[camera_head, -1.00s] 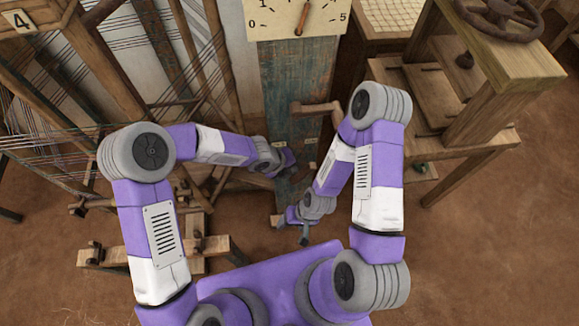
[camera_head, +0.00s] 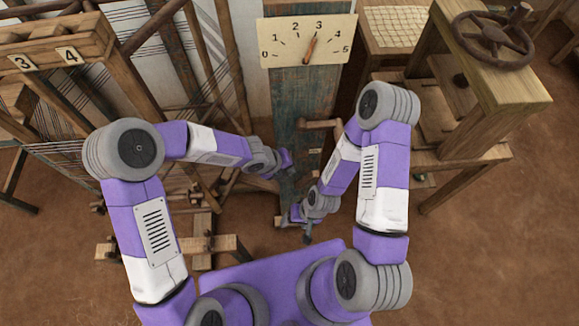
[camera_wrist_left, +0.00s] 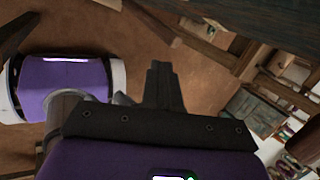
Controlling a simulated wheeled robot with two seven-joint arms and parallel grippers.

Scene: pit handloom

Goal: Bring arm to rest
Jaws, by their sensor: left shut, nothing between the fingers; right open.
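My left gripper (camera_head: 286,172) is in front of the blue-green wooden post (camera_head: 303,92). In the left wrist view its fingers (camera_wrist_left: 160,85) are together with nothing between them. My right gripper (camera_head: 296,225) hangs lower, near the foot of the post, with its fingers apart and empty. Both forearms reach inward toward the post. I cannot tell whether either gripper touches it.
A dial board (camera_head: 308,40) tops the post, its pointer near 3. A wooden handle (camera_head: 320,124) juts from the post. A loom frame with threads (camera_head: 70,135) stands left. A wooden press with a handwheel (camera_head: 492,35) stands right. The floor (camera_head: 480,260) at lower right is clear.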

